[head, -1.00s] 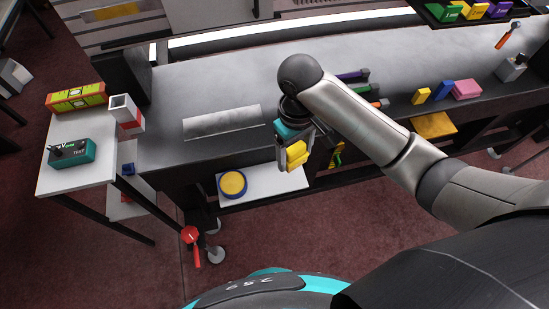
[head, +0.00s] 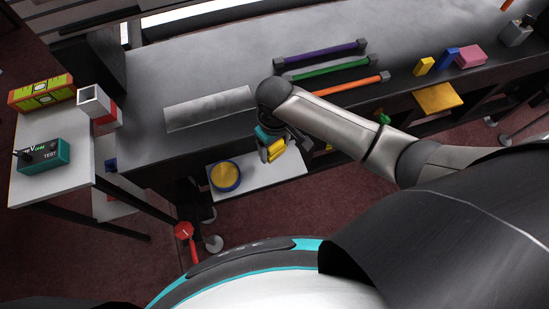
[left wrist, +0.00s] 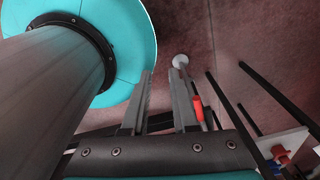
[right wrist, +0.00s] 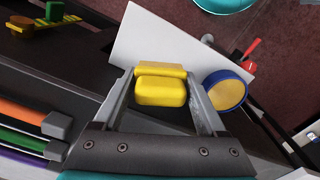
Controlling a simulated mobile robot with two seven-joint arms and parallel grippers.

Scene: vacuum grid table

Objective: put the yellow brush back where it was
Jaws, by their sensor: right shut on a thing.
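The yellow brush (head: 279,146) is held by my right gripper (head: 271,154), near the front edge of the grey table and above the low white shelf (head: 280,172). In the right wrist view the brush (right wrist: 160,91) sits between the two fingers of the right gripper (right wrist: 166,72), with the white shelf (right wrist: 150,45) beyond it. My left gripper (left wrist: 164,74) shows only in its own wrist view. Its fingers are apart with nothing between them, over the dark red carpet.
A round blue and yellow object (head: 226,176) lies on the shelf's left part. A grey plate (head: 210,108) and purple, green and orange bars (head: 350,85) lie on the tabletop (head: 230,70). A white side table (head: 50,185) stands left. A red-handled item (head: 186,235) is below.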

